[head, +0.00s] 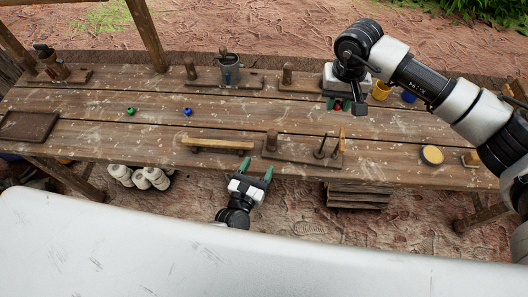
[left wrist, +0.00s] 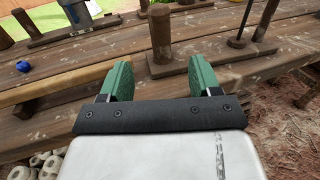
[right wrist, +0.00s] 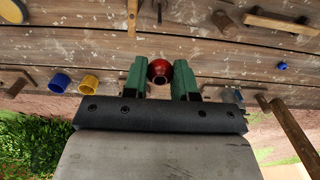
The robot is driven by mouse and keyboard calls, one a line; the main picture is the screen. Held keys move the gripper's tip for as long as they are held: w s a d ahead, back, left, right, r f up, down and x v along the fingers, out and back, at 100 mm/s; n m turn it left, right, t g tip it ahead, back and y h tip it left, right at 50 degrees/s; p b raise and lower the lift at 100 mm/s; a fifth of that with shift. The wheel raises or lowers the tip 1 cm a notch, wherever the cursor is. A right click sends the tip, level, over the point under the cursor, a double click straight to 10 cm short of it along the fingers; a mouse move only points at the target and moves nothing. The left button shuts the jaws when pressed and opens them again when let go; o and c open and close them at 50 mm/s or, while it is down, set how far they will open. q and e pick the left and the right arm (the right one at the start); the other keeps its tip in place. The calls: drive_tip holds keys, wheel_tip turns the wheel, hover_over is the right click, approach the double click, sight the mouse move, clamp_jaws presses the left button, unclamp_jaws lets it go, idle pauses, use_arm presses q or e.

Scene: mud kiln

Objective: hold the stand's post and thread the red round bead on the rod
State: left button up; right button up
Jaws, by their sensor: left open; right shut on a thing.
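My left gripper (head: 255,170) is open and empty in front of the post. The left wrist view shows the post (left wrist: 160,36) beyond and between the green fingers, apart from them, and a rod (left wrist: 243,22) to its right. My right gripper (right wrist: 160,76) is shut on the red round bead (right wrist: 159,71), its hole visible. It is above the table's back right, away from the rod.
A green bead (head: 131,111) and a blue bead (head: 187,112) lie on the left table. A wooden bar (head: 218,145) is left of the stand. Yellow (head: 381,90) and blue (head: 408,97) cups stand behind my right arm. A yellow-topped round thing (head: 432,155) sits at right.

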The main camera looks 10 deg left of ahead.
sight(270, 143)
use_arm(q)
drive_tip(key=x, duration=1.1)
drive_tip(key=shift+s, duration=0.1)
drive_tip(key=c, duration=1.1)
use_arm(e)
wheel_tip(270, 143, down, 6)
drive_tip(key=shift+r, duration=0.1)
